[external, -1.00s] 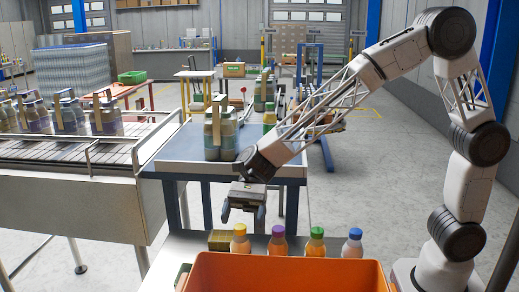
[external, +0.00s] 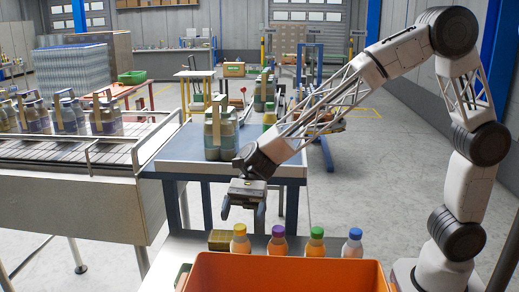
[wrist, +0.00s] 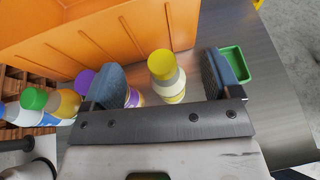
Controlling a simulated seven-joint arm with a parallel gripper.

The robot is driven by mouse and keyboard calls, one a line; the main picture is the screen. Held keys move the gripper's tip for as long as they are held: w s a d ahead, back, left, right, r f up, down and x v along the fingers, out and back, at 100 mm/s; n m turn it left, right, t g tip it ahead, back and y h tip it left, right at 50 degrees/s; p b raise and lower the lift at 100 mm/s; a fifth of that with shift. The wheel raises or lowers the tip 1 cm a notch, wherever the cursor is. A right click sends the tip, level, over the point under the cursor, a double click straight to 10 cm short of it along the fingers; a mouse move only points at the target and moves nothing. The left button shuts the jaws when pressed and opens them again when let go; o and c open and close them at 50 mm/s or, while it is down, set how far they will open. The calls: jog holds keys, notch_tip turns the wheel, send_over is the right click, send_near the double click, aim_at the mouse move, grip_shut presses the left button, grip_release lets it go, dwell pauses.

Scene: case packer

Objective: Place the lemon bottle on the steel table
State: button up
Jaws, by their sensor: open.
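The lemon bottle, with a yellow cap (external: 239,230), stands upright at the left end of a row behind an orange crate. In the wrist view the lemon bottle (wrist: 163,66) shows between the two fingers, with space on both sides. My gripper (external: 243,210) is open and empty, with its fingers pointing down above the yellow cap in the external view. The fingers also frame the wrist view (wrist: 170,74). The steel table (external: 192,246) shows as grey metal around the bottles and right of the gripper in the wrist view (wrist: 268,75).
Bottles with purple (external: 278,231), green (external: 317,232) and blue (external: 355,233) caps stand to the right. The orange crate (external: 290,265) is in front of the row. A small green bin (wrist: 236,64) sits beside the right finger. A blue-topped table (external: 175,160) with bottle packs is behind.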

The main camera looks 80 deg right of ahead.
jog(key=s+d+r+n+h, duration=0.1)
jog(key=s+d+n+h, duration=0.3)
jog(key=s, duration=0.9)
jog(key=s+d+r+n+h, duration=0.1)
jog(key=s+d+n+h, duration=0.4)
jog(key=s, duration=0.8)
jog(key=s+d+r+n+t+h, duration=0.1)
jog(key=s+d+n+h, duration=0.3)
jog(key=s+d+n, duration=0.6)
jog(key=s+d, duration=0.1)
jog(key=s, duration=0.2)
jog(key=shift+s+d+h, duration=0.3)
jog(key=shift+s, duration=0.05)
